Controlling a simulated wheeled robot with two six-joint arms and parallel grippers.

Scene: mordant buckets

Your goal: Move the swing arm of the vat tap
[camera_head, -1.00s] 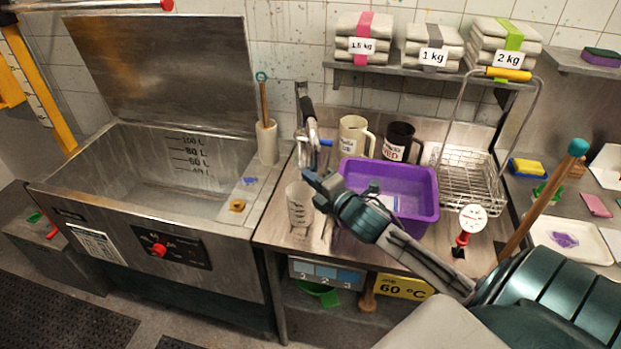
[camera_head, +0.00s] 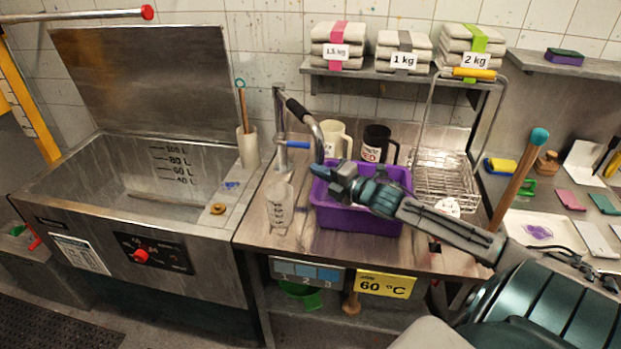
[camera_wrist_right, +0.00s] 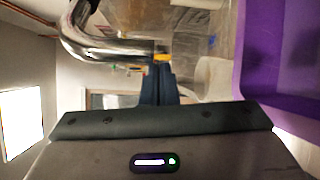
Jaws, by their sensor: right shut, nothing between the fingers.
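The vat tap stands at the back of the steel counter, between the vat and the purple tub. Its swing arm (camera_head: 300,110) has a black sleeve and a chrome spout bending down over the tub's left edge. My right gripper (camera_head: 322,172) is shut and empty, its fingertips at the spout's lower end. In the right wrist view the curved chrome spout (camera_wrist_right: 88,40) ends close ahead of the shut fingers (camera_wrist_right: 158,75); I cannot tell whether they touch. A blue lever (camera_head: 292,144) sits on the tap post. My left gripper is out of view.
The purple tub (camera_head: 358,220) is under my right gripper and wrist. A clear measuring jug (camera_head: 280,210) stands just left of it, two mugs (camera_head: 374,146) behind, and a wire basket (camera_head: 445,180) right. The open steel vat (camera_head: 60,185) is at left.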

